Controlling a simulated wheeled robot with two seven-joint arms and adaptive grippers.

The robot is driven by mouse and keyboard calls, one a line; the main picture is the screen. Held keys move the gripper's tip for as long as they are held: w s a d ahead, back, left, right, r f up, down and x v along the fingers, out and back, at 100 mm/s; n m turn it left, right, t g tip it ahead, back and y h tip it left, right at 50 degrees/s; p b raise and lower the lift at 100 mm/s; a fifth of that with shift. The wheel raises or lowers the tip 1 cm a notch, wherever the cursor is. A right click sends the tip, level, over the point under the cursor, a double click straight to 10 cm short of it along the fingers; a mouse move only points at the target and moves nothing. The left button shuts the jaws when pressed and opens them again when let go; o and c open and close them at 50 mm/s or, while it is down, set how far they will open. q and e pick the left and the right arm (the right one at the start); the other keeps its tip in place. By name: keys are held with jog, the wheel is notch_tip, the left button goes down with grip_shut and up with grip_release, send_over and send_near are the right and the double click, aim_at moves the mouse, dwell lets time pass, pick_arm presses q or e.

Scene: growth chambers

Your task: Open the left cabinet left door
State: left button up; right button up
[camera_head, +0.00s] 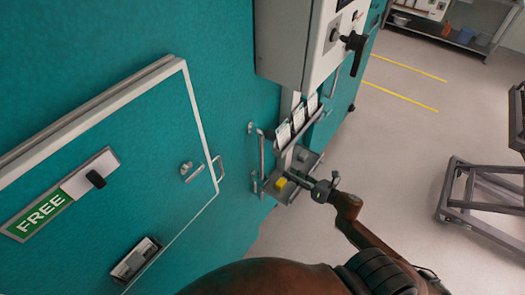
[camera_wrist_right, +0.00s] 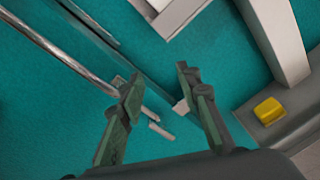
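The teal cabinet door (camera_head: 130,165) with a pale frame fills the left of the head view and looks shut. It has a small loop handle (camera_head: 218,168) and a latch plate at its right edge. A metal bar handle (camera_head: 262,155) stands on the teal face to its right, and a metal bar (camera_wrist_right: 60,50) runs along the upper left of the wrist view. My right gripper (camera_head: 312,185) is right of this bar, by a grey ledge. In the wrist view its fingers (camera_wrist_right: 158,108) are apart, with nothing held between them. My left gripper is out of view.
A yellow block (camera_head: 281,183) lies on the grey ledge (camera_head: 303,160), also in the wrist view (camera_wrist_right: 268,110). A control box (camera_head: 300,40) with a black handle juts out above. A metal frame (camera_head: 470,205) stands right; the floor between is clear.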

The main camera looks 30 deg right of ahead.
aim_at(261, 158)
jog(key=a+r+n+y+p, duration=0.1)
jog(key=a+r+n+y, duration=0.1)
jog(key=a+r+n, duration=0.35)
jog(key=a+r+n+y+p, duration=0.1)
jog(key=a+r+n+y, duration=0.2)
jog(key=r, duration=0.6)
jog(key=shift+g, duration=0.3)
jog(key=shift+f+p+x, duration=0.2)
jog(key=shift+p+x, duration=0.25)
jog(key=shift+x, duration=1.1)
jog(key=shift+f+p+x, duration=0.15)
jog(key=shift+p+x, duration=0.25)
jog(key=shift+x, duration=1.15)
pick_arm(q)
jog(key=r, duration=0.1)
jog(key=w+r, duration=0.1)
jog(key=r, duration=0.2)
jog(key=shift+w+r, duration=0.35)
pick_arm(e)
jog(key=shift+s+a, duration=0.1)
jog(key=shift+c, duration=0.2)
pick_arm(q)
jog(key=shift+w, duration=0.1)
pick_arm(e)
grip_shut()
